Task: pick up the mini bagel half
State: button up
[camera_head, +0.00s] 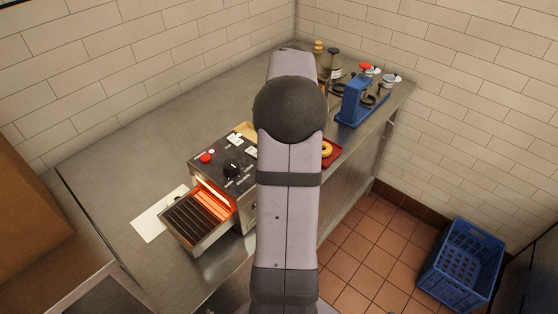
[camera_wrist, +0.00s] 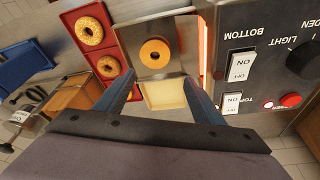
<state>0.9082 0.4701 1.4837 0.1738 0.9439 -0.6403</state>
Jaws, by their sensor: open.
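A small orange-brown ring, which looks like the mini bagel half (camera_wrist: 155,53), lies flat on a grey metal surface in the wrist view, with a dark hole at its centre. My gripper (camera_wrist: 159,76) is open and empty. Its two fingers are spread on either side of a line to the ring, and the ring sits just beyond the fingertips, apart from them. In the head view my arm hides the gripper and the small ring.
A red tray (camera_wrist: 68,18) with two larger seeded bagels (camera_wrist: 90,30) lies left of the ring. The toaster's control panel (camera_wrist: 262,70) stands close on the right; its glowing opening shows in the head view (camera_head: 212,203). A blue stand (camera_head: 352,105) is farther back.

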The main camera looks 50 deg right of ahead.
jog(key=f, duration=0.2)
jog(key=d, duration=0.1)
jog(key=shift+s+f+m, duration=0.3)
jog(key=shift+s+f, duration=0.05)
jog(key=shift+f, duration=0.05)
jog(key=shift+s+p+x, duration=0.15)
jog(key=shift+p+x, duration=0.75)
jog(key=shift+x, duration=0.9)
jog(key=shift+s+p+x, duration=0.1)
jog(key=shift+p+x, duration=0.8)
jog(key=shift+x, duration=0.85)
jog(key=shift+f, duration=0.1)
jog(key=c, duration=0.9)
notch_tip(320, 180, up, 10)
jog(key=b, duration=0.3)
